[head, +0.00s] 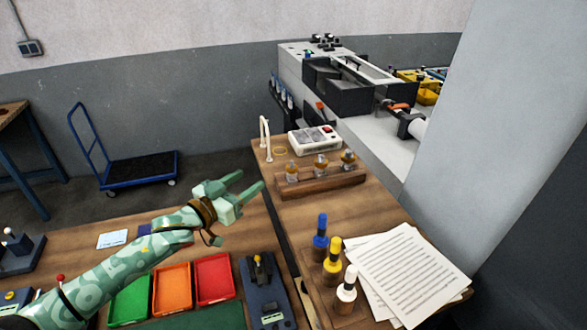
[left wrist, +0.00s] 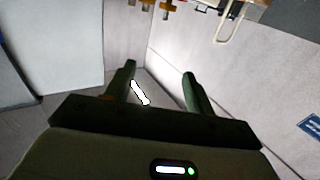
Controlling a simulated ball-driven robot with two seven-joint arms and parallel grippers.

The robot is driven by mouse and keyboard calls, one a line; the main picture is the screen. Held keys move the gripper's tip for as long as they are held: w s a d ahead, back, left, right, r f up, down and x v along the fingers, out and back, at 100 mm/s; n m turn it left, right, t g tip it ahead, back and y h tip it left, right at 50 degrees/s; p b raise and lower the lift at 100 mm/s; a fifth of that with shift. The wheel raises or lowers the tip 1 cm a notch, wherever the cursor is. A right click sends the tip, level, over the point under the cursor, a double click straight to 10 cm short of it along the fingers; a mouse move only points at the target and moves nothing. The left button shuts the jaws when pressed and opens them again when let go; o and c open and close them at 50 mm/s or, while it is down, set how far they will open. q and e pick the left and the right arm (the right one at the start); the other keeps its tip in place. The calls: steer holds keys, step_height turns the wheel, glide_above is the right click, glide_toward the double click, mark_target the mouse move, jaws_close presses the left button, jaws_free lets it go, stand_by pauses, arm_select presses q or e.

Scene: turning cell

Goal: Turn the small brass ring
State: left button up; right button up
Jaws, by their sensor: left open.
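A thin brass-coloured ring (head: 280,151) lies flat on the wooden bench, left of a white box. It is small in the head view, and I cannot make it out in the left wrist view. My left gripper (head: 251,181) is open and empty, above the bench's left edge and nearer to me than the ring, apart from it. Its two fingers also show in the left wrist view (left wrist: 159,72), with nothing between them but background. My right gripper is not in view.
A wooden rack (head: 322,187) with three brass-and-clear pieces stands right of the gripper. A white bent post (head: 265,138) rises beside the ring. The white box (head: 313,140) stands behind the rack.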

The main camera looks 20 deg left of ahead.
mark_target(288, 171)
arm_select(q)
step_height(288, 171, down, 6)
steer(key=b, duration=0.6)
steer(key=x, duration=1.6)
steer(key=shift+w+f, duration=0.1)
steer(key=shift+w, duration=0.3)
steer(key=shift+c, duration=0.3)
steer(key=c, duration=0.9)
